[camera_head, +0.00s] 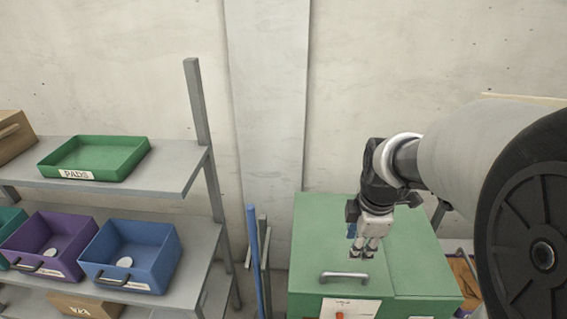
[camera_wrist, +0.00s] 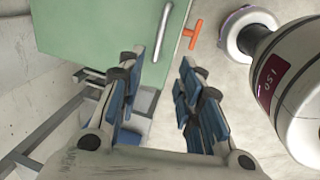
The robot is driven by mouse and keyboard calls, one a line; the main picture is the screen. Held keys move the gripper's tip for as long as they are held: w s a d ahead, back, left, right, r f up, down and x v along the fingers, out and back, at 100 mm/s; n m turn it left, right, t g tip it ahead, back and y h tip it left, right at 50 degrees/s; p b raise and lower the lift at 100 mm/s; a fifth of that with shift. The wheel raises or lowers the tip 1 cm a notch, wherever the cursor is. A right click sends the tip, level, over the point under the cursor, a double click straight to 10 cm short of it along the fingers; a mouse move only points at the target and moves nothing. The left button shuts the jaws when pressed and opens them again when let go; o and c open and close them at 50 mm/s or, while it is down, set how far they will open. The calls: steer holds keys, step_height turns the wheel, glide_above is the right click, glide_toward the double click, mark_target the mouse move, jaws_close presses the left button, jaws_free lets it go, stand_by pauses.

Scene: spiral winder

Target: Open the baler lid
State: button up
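The baler is a green box (camera_head: 424,305) at the lower right of the head view. Its green lid (camera_head: 320,225) lies flat on top, with a grey bar handle (camera_head: 344,277) near the front edge. The handle also shows in the wrist view (camera_wrist: 164,32), beyond the fingertips and in line with the gap between them. My gripper (camera_head: 364,254) points down over the lid, just behind the handle in the head view. In the wrist view its blue-padded fingers (camera_wrist: 162,66) are apart with nothing gripped. I cannot tell the exact height above the lid.
An orange T-shaped knob (camera_wrist: 192,34) is on the baler's front, near a white label (camera_head: 350,307). A blue pole (camera_head: 254,255) stands left of the baler. Grey shelves with a green tray (camera_head: 97,156), purple bin (camera_head: 47,245) and blue bin (camera_head: 131,255) fill the left.

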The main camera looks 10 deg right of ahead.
mark_target(346, 273)
steer(key=w+f+b, duration=0.1)
steer(key=f, duration=0.4)
steer(key=w+f+b, duration=0.1)
steer(key=f, duration=0.5)
steer(key=w+d+f+b, duration=0.1)
steer(key=f, duration=0.4)
steer(key=shift+f+b, duration=0.15)
steer(key=shift+b, duration=0.15)
steer(key=shift+c, duration=0.2)
jaws_close()
